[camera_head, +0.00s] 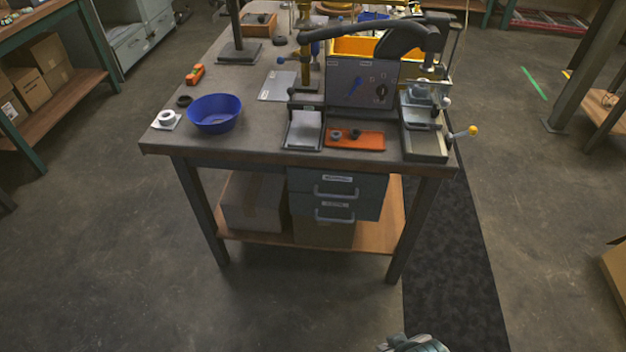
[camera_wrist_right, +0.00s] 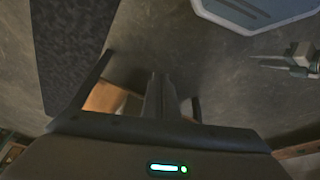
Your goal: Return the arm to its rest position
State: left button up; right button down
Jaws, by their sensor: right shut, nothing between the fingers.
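My right gripper (camera_head: 415,343) shows only in part at the bottom edge of the head view, low over the floor and well in front of the workbench. In the right wrist view its two dark fingers (camera_wrist_right: 160,97) are together with nothing between them. It is apart from the bench and from everything on it. My left gripper does not show in the head view. No lamp part is in the right gripper.
The workbench (camera_head: 256,145) carries a blue bowl (camera_head: 214,113), an orange tray (camera_head: 340,139), a grey panel (camera_head: 361,82) and a yellow bin (camera_head: 352,47). Drawers (camera_head: 337,192) hang under its top. A dark mat (camera_head: 455,270) lies along its right side. Open floor (camera_head: 290,310) lies in front.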

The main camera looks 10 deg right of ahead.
jog(key=a+f+t, duration=0.1)
jog(key=a+f, duration=0.1)
jog(key=f, duration=1.1)
jog(key=a+f+t+y, duration=0.1)
jog(key=a+f+t, duration=0.1)
jog(key=f, duration=1.2)
jog(key=shift+a+f+n, duration=0.15)
jog(key=shift+a+n, duration=0.15)
jog(key=shift+a, duration=0.05)
